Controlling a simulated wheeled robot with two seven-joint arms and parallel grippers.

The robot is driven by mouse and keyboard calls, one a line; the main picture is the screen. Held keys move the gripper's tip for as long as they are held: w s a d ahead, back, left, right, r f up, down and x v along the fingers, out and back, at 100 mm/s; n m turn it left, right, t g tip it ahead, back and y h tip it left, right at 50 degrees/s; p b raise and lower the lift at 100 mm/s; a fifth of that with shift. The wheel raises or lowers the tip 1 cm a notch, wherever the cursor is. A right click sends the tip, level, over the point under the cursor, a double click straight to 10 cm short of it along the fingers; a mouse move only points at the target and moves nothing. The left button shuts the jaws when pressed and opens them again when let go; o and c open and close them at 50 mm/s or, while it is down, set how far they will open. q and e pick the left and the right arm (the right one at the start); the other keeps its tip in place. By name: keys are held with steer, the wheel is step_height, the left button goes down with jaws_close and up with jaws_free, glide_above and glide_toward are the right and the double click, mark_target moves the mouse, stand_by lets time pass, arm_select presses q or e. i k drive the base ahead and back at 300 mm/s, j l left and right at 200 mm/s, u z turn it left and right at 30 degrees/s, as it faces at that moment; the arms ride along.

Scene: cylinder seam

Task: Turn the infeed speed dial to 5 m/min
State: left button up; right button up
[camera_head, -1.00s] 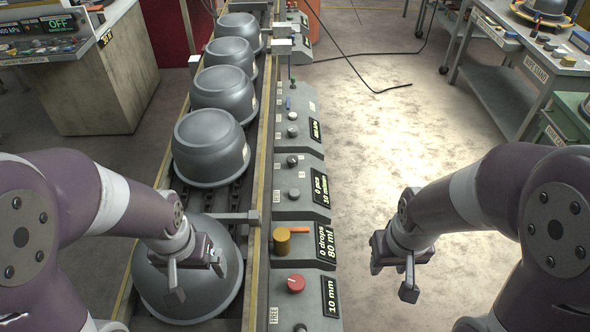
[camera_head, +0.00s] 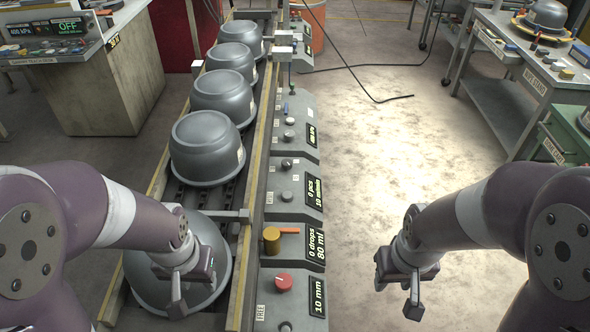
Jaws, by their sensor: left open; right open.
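A row of sloped grey control boxes with knobs and dark displays runs along the conveyor's right side. One box has a dark knob (camera_head: 286,164) and a grey knob (camera_head: 287,196); its display (camera_head: 314,192) seems to read "0 pcs" and a 10 with a blurred unit. Nearer are a brass knob (camera_head: 271,240) by an "80 ml" display and a red knob (camera_head: 283,283) by a "10 mm" display. I cannot tell which knob is the infeed speed dial. My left gripper (camera_head: 190,287) is open above the nearest pot. My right gripper (camera_head: 398,287) is open over floor, right of the boxes. Both are apart from all knobs.
Several grey pots (camera_head: 207,147) stand in line on the conveyor, between yellowish rails (camera_head: 252,160). The floor (camera_head: 390,140) right of the boxes is mostly clear, with a black cable (camera_head: 372,92). Carts stand at the right.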

mark_target(286, 164)
steer(key=l+u, duration=0.1)
steer(key=l, duration=0.3)
steer(key=k+l+u, duration=0.15)
steer(key=l, duration=0.3)
steer(key=l+u, duration=0.1)
steer(key=l, duration=0.3)
steer(key=k+l+u, duration=0.15)
steer(key=l, duration=0.25)
steer(key=k+l+u, duration=0.1)
steer(key=l, duration=0.25)
steer(key=i+l+u, duration=0.3)
steer(key=i+l, duration=0.2)
steer(key=l, duration=0.15)
steer(key=i+l+u, duration=0.15)
steer(key=l, duration=0.2)
steer(key=i+l+u, duration=0.3)
steer(key=l, duration=0.45)
steer(key=i+l+u, duration=0.15)
steer(key=i, duration=0.35)
steer(key=i+l+u, duration=0.2)
steer(key=i+l, duration=0.15)
steer(key=i, duration=0.15)
steer(key=i+l+u, duration=0.15)
steer(key=i+l, duration=0.2)
steer(key=i, duration=0.15)
